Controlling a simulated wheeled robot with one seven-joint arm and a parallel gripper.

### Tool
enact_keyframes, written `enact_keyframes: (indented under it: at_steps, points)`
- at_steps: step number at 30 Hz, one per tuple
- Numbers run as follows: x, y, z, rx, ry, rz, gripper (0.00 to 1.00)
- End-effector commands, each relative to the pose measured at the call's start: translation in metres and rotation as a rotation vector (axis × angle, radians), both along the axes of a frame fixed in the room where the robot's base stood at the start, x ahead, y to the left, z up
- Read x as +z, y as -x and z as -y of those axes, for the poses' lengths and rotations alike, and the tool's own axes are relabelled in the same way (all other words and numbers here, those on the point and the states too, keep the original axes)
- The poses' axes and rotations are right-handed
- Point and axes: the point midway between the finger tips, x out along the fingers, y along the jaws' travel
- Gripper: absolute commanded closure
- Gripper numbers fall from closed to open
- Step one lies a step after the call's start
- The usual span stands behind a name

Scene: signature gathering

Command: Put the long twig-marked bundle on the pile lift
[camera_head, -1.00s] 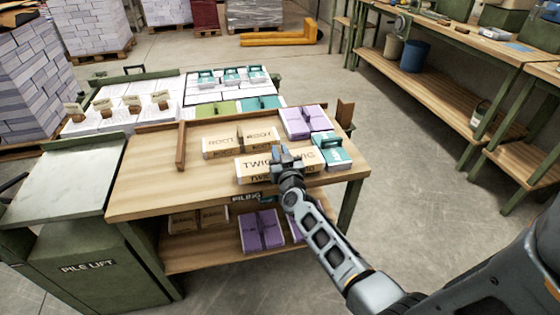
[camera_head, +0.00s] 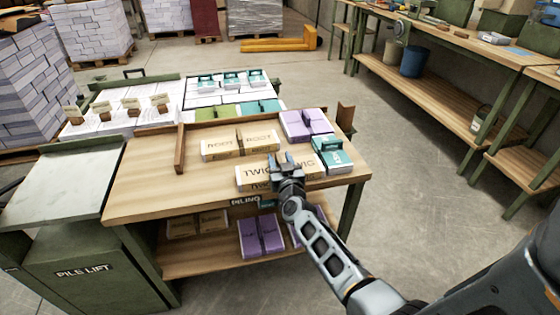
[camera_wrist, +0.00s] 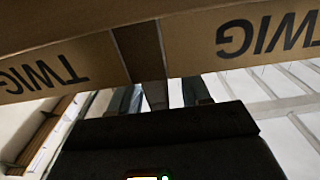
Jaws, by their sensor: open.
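The long TWIG bundle (camera_head: 250,175) is a brown wrapped block with dark TWIG lettering at both ends. It lies along the front edge of the wooden table. In the wrist view the bundle (camera_wrist: 55,70) spans the top, with a darker band at its middle. My gripper (camera_head: 284,162) is open at the bundle's middle and hides part of it. The fingers (camera_wrist: 160,95) show just below the band in the wrist view; I cannot tell whether they touch it. The pile lift (camera_head: 65,185) is a green cabinet with a bare pale top, left of the table.
A ROOT bundle (camera_head: 240,143) lies behind the TWIG bundle. Purple (camera_head: 305,124) and teal-and-white (camera_head: 332,155) bundles stand to the right. A wooden upright divider (camera_head: 180,149) rises at the table's left. More bundles (camera_head: 260,233) fill the lower shelf.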

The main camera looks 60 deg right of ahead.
Motion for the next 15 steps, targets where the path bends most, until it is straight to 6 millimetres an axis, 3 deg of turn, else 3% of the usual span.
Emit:
enact_keyframes:
  at_steps: [5, 15]
  points:
    - [0.004, 0.001, -0.002, 0.001, 0.000, -0.001, 0.53]
    - [0.004, 0.043, -0.049, 0.001, -0.001, -0.003, 0.53]
